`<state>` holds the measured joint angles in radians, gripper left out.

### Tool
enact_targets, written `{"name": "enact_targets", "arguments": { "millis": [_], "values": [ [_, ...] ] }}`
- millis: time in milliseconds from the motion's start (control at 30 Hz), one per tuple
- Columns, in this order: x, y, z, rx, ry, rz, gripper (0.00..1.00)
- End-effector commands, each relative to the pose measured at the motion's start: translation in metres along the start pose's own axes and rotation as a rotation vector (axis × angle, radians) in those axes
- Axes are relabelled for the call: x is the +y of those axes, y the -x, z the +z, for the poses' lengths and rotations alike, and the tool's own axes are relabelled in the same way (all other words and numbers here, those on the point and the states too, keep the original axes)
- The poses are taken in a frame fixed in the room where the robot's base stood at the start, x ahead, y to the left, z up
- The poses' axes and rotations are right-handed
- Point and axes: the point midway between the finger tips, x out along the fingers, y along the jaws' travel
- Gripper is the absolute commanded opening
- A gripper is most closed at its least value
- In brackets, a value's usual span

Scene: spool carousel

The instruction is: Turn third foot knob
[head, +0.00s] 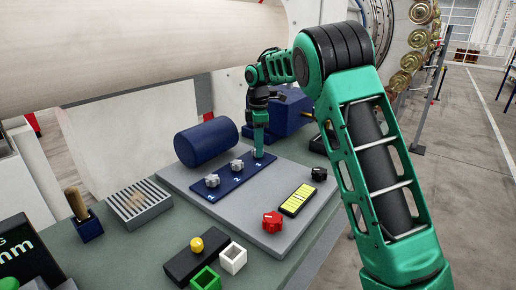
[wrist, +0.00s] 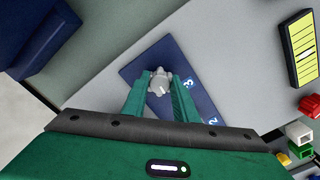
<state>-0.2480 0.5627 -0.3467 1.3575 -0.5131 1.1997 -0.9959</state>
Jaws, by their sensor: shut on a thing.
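A dark blue plate (head: 226,188) lies on the grey board, with a row of light grey knobs beside white numbers. The first knob (head: 212,181) and the second knob (head: 237,165) stand free in the head view. In the wrist view the third knob (wrist: 159,82) sits beside the number 3, between the fingertips of my gripper (wrist: 159,92). My gripper points down and is shut on this knob. In the head view my gripper (head: 259,146) hides the third knob.
A dark blue cylinder (head: 206,142) lies just behind the plate. A red knob (head: 272,221), a yellow striped gauge (head: 297,200) and a black knob (head: 319,173) stand to the right. A large pale roll (head: 140,50) hangs above. A slotted grey block (head: 139,203) is at left.

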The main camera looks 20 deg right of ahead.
Motion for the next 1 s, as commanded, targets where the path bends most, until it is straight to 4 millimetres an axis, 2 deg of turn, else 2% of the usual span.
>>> {"name": "enact_targets", "arguments": {
  "millis": [33,200,233,300,667,767,1000],
  "values": [
    [0.005,0.004,-0.003,0.007,-0.001,0.019,0.04],
    [0.005,0.004,-0.004,0.008,0.001,0.019,0.04],
    [0.005,0.004,-0.004,0.008,0.001,0.02,0.34],
    [0.004,0.003,-0.004,0.008,0.001,0.018,0.45],
    [0.002,0.006,-0.003,0.007,0.003,0.011,0.45],
    [0.003,0.017,-0.004,0.008,0.004,0.012,0.45],
    [0.004,0.061,-0.003,0.008,0.001,0.014,0.45]
  ]
}}
